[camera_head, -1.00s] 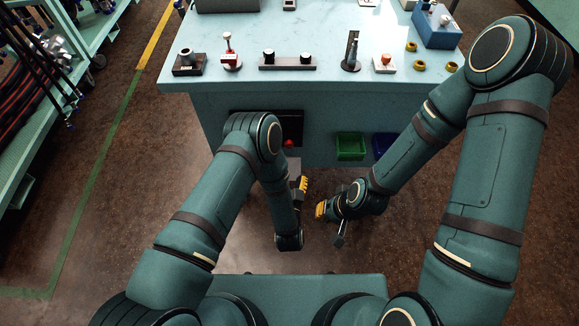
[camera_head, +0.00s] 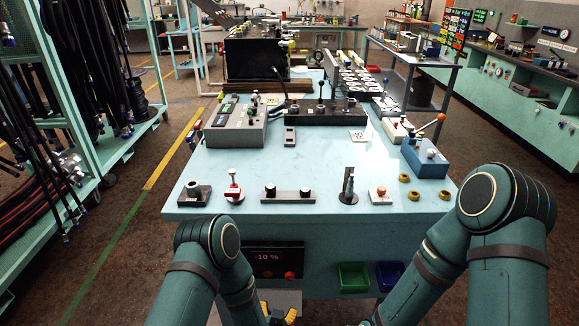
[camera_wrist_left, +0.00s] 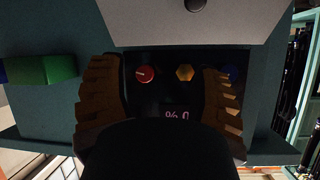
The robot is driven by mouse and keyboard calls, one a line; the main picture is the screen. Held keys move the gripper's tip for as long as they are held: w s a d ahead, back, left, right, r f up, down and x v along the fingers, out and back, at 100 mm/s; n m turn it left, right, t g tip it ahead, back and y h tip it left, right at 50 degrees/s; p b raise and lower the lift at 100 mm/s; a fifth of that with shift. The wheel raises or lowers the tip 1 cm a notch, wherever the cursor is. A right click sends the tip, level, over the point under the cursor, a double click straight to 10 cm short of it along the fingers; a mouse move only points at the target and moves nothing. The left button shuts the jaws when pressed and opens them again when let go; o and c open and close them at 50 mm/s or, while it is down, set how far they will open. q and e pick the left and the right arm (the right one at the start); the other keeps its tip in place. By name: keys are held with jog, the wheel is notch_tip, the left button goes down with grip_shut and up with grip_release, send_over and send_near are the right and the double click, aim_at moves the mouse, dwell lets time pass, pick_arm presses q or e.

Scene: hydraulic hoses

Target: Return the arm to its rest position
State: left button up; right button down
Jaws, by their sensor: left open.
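My left arm (camera_head: 205,265) comes up from the lower left, bent at the elbow, its forearm dropping in front of the workbench. My left gripper (camera_head: 277,313) shows only as yellow finger parts at the bottom edge of the head view. In the left wrist view the left gripper (camera_wrist_left: 160,105) has its two ribbed fingers wide apart with nothing between them. Beyond them is a dark control panel (camera_wrist_left: 190,95) with a red knob and a yellow knob. My right arm (camera_head: 500,235) is bent at the right; its gripper is below the head view's edge.
The light-blue workbench (camera_head: 310,155) stands close ahead, with several fittings along its front edge and a grey control box (camera_head: 237,125). Green bin (camera_head: 354,277) and blue bin (camera_head: 389,274) hang on its front. A hose rack (camera_head: 95,130) stands left; open floor (camera_head: 140,235) lies between.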

pick_arm(q)
jog(key=s+a+r+n+g+h, duration=0.1)
jog(key=s+a+r+n+g, duration=0.1)
jog(key=s+g, duration=0.3)
jog(key=s+a+r+n+g+h, duration=0.1)
jog(key=s+a+r+n+g, duration=0.1)
jog(key=s, duration=0.8)
jog(key=a+r+g, duration=0.1)
jog(key=a+g, duration=0.1)
jog(key=g, duration=0.1)
jog(key=shift+s+a+r+n+g+h, duration=0.2)
jog(key=shift+s+a+n+g+h, duration=0.1)
jog(key=shift+s+g+h, duration=0.1)
